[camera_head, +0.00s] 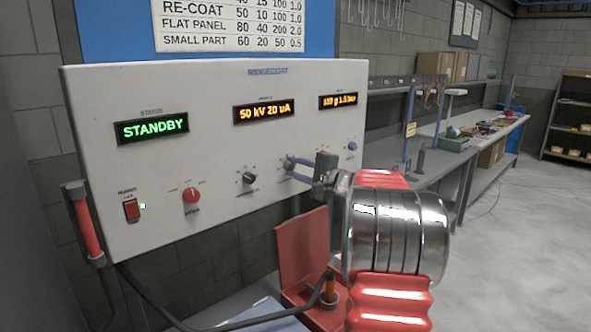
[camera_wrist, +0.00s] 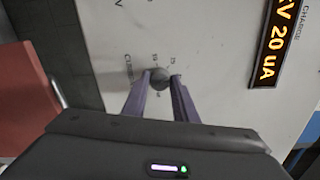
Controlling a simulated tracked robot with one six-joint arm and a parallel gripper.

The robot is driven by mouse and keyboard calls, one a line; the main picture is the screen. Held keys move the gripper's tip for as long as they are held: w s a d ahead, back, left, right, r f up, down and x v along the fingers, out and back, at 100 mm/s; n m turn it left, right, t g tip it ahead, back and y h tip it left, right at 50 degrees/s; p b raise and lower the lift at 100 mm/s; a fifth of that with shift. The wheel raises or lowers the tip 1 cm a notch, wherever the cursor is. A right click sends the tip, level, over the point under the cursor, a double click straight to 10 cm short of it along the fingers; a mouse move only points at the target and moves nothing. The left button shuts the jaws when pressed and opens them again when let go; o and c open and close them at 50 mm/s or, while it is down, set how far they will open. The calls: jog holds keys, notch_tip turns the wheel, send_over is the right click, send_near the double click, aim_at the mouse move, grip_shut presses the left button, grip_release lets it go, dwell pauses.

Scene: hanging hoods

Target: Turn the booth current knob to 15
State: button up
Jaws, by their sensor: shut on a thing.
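The booth current knob (camera_wrist: 159,76) is a small round dark knob on the white control panel (camera_head: 130,90). In the wrist view it sits between the two finger tips of my gripper (camera_wrist: 160,82), with small scale numbers around it and a partly covered label starting "CU". In the head view my gripper (camera_head: 290,164) is shut on this knob and hides most of it. The amber display (camera_head: 264,111) reads 50 kV 20 uA. The knob's pointer direction is not clear.
Another black knob (camera_head: 249,177) and a red knob (camera_head: 191,195) are left of my gripper; a blue knob (camera_head: 352,146) is to its right. The green status display (camera_head: 152,128) reads STANDBY. An open red box (camera_head: 303,250) stands below the panel. A workbench (camera_head: 450,160) runs behind.

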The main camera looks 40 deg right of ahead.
jog(key=n, duration=0.5)
jog(key=shift+a+f, duration=0.2)
jog(key=shift+f, duration=0.15)
jog(key=shift+n+h, duration=0.3)
jog(key=o, duration=1)
jog(key=shift+d+r, duration=0.1)
jog(key=shift+o, duration=0.2)
jog(key=shift+r, duration=0.1)
jog(key=shift+s+d, duration=0.1)
jog(key=shift+s, duration=0.45)
jog(key=s, duration=1.2)
jog(key=shift+s+r, duration=0.25)
jog(key=shift+s, duration=0.1)
